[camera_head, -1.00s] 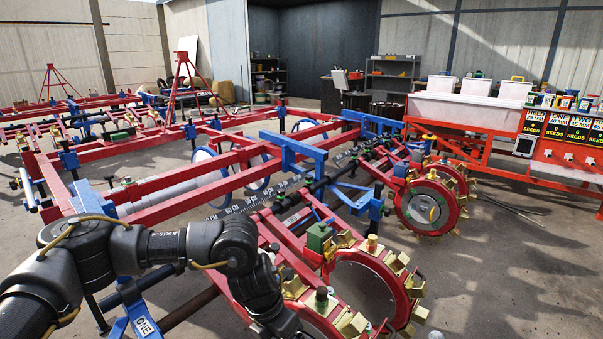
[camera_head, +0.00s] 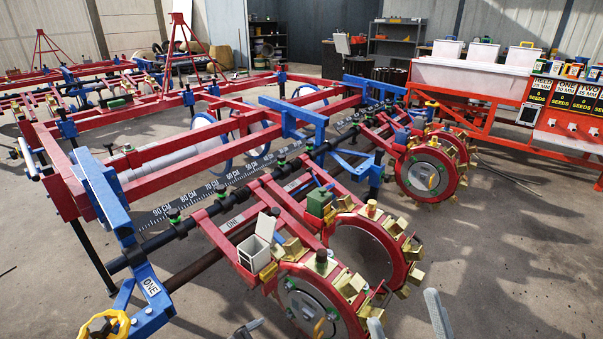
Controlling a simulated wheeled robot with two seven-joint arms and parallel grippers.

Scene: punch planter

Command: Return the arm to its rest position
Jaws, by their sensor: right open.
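My right gripper (camera_head: 408,318) shows at the bottom edge, right of centre. Its two grey fingers stand apart with nothing between them, over bare floor close to the front planter wheel (camera_head: 313,307). A small grey tip (camera_head: 245,329) at the bottom edge, left of the wheel, may be part of my left gripper; its jaws are cut off. No other part of my left arm shows.
A white box with a raised lid (camera_head: 256,250) sits on the row unit by the front wheel. A second wheel (camera_head: 428,173) is farther back. A yellow hand knob (camera_head: 103,325) is at lower left. Red seed bins (camera_head: 565,125) stand at right. Floor at lower right is clear.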

